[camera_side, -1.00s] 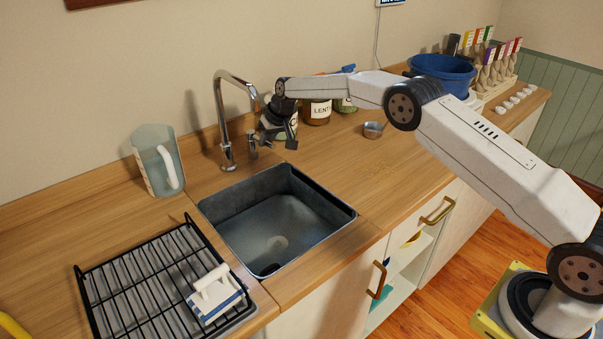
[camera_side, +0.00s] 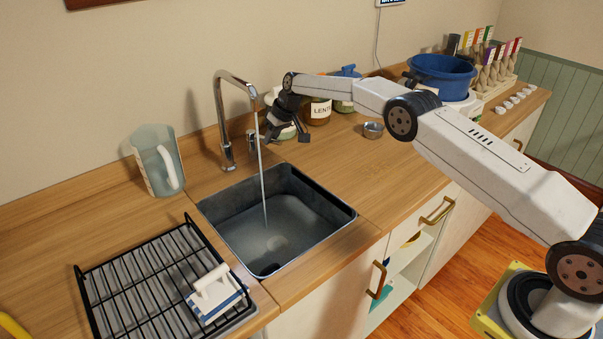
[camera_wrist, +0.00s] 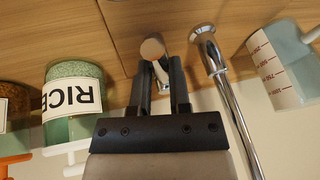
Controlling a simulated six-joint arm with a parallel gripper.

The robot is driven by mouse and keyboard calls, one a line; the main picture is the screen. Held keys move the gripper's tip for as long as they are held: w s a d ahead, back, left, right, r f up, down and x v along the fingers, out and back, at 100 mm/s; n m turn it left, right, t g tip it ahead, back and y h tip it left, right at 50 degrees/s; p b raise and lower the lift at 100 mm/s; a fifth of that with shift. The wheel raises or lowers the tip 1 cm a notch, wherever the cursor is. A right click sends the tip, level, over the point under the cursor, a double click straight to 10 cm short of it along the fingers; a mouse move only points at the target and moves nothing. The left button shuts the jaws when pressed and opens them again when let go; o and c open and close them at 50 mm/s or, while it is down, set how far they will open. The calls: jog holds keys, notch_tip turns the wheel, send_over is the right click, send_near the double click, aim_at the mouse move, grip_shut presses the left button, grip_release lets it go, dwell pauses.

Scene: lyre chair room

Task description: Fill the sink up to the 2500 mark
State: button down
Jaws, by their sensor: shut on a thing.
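The dark grey sink (camera_side: 305,232) is set into the wooden counter; no 2500 mark is readable in it. A chrome tap (camera_side: 221,110) stands behind it, and a thin stream of water (camera_side: 262,165) falls from its spout into the basin. My gripper (camera_side: 287,136) is beside the tap on its right. In the wrist view, my gripper (camera_wrist: 159,66) is shut on the round chrome tap handle (camera_wrist: 153,48), with a finger on each side. The tap's post and spout (camera_wrist: 212,60) show just right of the fingers. How deep the water is cannot be told.
A clear measuring jug (camera_side: 156,160) stands left of the tap. A black dish rack (camera_side: 110,290) with a white-handled brush (camera_side: 213,295) lies front left. A rice jar (camera_wrist: 73,95) and a lentil jar (camera_side: 318,112) stand close to my gripper. A small metal cup (camera_side: 373,130) is further right.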

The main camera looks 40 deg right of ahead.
jog(key=shift+w+d+n, duration=0.2)
jog(key=shift+d+n, duration=0.25)
jog(key=shift+n, duration=0.25)
jog(key=c, duration=0.6)
grip_release()
jog(key=shift+r, duration=0.1)
jog(key=shift+v, duration=3.85)
jog(key=shift+d, duration=0.15)
